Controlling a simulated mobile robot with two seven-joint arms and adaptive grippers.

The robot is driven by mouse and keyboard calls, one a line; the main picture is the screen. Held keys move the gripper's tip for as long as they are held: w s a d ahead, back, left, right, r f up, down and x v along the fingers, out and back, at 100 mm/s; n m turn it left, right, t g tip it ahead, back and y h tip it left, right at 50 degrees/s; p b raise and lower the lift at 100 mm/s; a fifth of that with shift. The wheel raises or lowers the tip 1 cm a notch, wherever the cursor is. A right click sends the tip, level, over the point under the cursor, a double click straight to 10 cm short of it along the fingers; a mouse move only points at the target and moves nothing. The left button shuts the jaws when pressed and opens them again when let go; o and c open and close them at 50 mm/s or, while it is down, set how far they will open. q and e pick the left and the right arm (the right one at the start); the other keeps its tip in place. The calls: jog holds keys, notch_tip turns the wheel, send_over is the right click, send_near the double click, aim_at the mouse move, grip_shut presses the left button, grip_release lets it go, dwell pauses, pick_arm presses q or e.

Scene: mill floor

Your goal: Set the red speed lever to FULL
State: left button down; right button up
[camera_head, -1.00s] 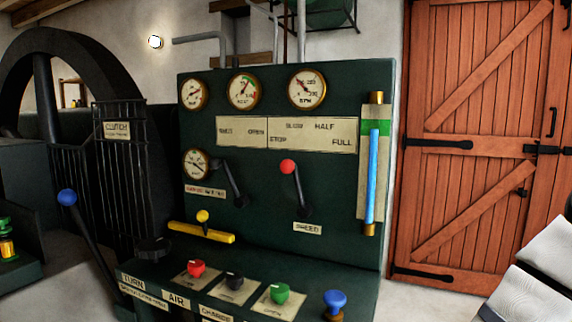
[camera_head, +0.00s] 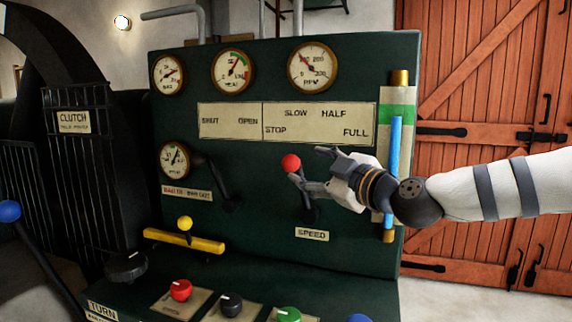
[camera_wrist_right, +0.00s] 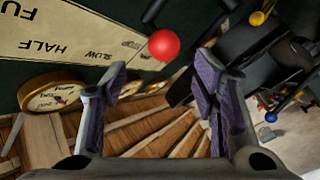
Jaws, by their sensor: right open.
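The speed lever has a red ball knob (camera_head: 291,163) on a dark shaft, above the SPEED label (camera_head: 312,234). It leans slightly left, with its knob below the STOP end of the label plate (camera_head: 320,122). FULL is at the plate's lower right. My right gripper (camera_head: 312,168) is open and empty, just right of the knob, its fingers pointing left toward it. In the right wrist view, the knob (camera_wrist_right: 164,44) shows just beyond and between the open fingertips (camera_wrist_right: 161,76). I cannot tell whether a finger touches the lever. My left gripper is not in view.
A dark lever (camera_head: 216,182) stands left of the speed lever. A yellow bar with a yellow knob (camera_head: 185,224) is lower left. A blue sight tube (camera_head: 395,150) stands behind my right arm. Coloured knobs, one red (camera_head: 180,290), line the console below.

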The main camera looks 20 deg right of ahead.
aim_at(296, 164)
jog(key=x, duration=0.2)
jog(key=b+x, duration=0.1)
jog(key=x, duration=0.2)
jog(key=f+x, duration=0.1)
jog(key=x, duration=0.1)
jog(key=shift+w+a+f, duration=0.1)
jog(key=shift+w, duration=0.15)
jog(key=shift+w+a+r, duration=0.1)
jog(key=shift+w+r, duration=0.15)
jog(key=shift+w, duration=0.05)
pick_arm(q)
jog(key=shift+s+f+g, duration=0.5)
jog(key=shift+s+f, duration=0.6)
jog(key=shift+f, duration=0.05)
pick_arm(e)
grip_shut()
